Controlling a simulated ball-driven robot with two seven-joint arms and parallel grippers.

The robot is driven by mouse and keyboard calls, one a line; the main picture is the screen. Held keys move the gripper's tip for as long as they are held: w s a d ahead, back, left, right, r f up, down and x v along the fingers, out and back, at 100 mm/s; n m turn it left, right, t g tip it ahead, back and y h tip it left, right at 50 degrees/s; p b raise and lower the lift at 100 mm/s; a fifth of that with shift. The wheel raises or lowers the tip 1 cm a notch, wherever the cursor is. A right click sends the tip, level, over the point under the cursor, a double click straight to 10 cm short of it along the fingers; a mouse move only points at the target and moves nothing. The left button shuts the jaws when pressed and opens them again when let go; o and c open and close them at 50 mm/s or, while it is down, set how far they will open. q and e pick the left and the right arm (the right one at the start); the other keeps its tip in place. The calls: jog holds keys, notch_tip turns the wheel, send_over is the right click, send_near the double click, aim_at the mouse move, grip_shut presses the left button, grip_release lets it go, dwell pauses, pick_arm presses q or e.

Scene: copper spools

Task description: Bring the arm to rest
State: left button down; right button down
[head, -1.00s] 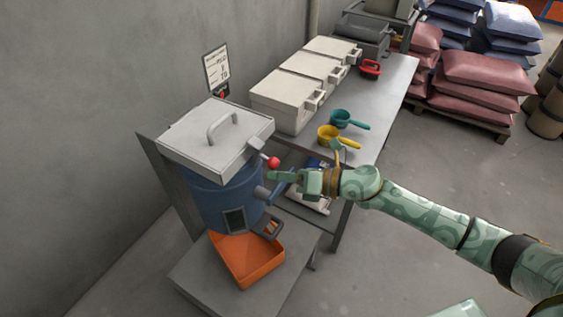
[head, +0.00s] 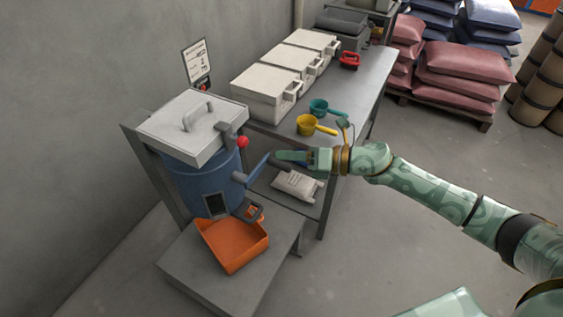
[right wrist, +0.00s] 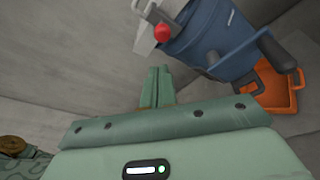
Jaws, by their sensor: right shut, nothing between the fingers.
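My right gripper (head: 283,155) is shut and empty. In the head view it hangs in the air to the right of the blue drum machine (head: 193,180), in front of the table. In the right wrist view its fingers (right wrist: 156,86) lie together, with the blue machine (right wrist: 215,38) beyond them at upper right. The machine has a grey lid (head: 195,128), a red knob (head: 243,142) and a crank arm on its side. The fingers appear apart from the red knob. My left gripper is not in view.
An orange tray (head: 236,246) sits under the machine on a low grey stand (head: 180,268). The grey table (head: 372,85) holds white bins (head: 264,96), a teal scoop (head: 320,107), a yellow scoop (head: 308,125) and a red-handled item (head: 349,60). A bag (head: 297,185) lies below.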

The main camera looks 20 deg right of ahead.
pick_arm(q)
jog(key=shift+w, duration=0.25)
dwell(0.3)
